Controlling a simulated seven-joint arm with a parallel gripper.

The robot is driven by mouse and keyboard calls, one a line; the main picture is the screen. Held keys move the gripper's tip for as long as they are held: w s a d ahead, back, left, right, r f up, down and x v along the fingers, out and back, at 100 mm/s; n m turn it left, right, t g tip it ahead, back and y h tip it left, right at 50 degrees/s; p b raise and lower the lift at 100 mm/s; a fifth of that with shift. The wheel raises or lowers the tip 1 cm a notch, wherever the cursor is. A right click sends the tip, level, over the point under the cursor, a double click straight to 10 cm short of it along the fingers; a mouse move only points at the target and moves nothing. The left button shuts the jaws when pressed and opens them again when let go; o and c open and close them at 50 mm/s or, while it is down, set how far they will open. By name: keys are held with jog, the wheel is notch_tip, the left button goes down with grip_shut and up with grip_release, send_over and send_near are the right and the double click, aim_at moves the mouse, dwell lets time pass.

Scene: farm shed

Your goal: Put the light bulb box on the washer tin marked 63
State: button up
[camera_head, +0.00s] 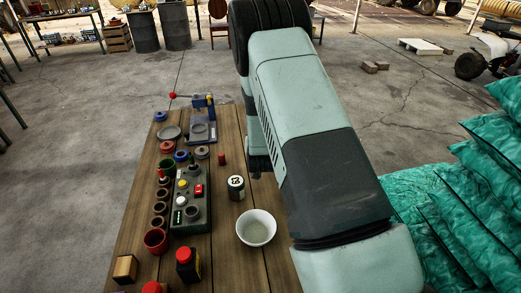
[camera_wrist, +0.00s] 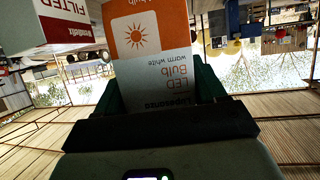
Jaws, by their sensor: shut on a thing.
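The light bulb box (camera_wrist: 155,60), orange and white with "LED Bulb warm white" printed on it, is between the fingers of my gripper (camera_wrist: 160,88) in the wrist view. My gripper is shut on it, and the lettering appears upside down. In the head view my own arm hides the gripper and the box. A small dark tin with a white number label (camera_head: 236,187) stands on the bench; its number looks like 12. I cannot make out a tin marked 63 in either view.
The wooden bench (camera_head: 226,255) holds a green control box (camera_head: 188,205), a white bowl (camera_head: 256,228), a red-capped bottle (camera_head: 187,265) and several cups and rings. A white and red filter box (camera_wrist: 62,22) shows in the wrist view. Green sacks (camera_head: 440,215) are piled at right.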

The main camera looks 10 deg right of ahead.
jog(key=s+a+r+n+y, duration=0.6)
jog(key=s+a+r+y, duration=0.15)
jog(key=s+a, duration=0.2)
jog(key=g, duration=0.1)
send_over(236, 181)
notch_tip(236, 181, down, 4)
jog(key=shift+f, duration=2.35)
jog(key=shift+f, duration=0.1)
jog(key=o, duration=1)
jog(key=shift+o, duration=0.2)
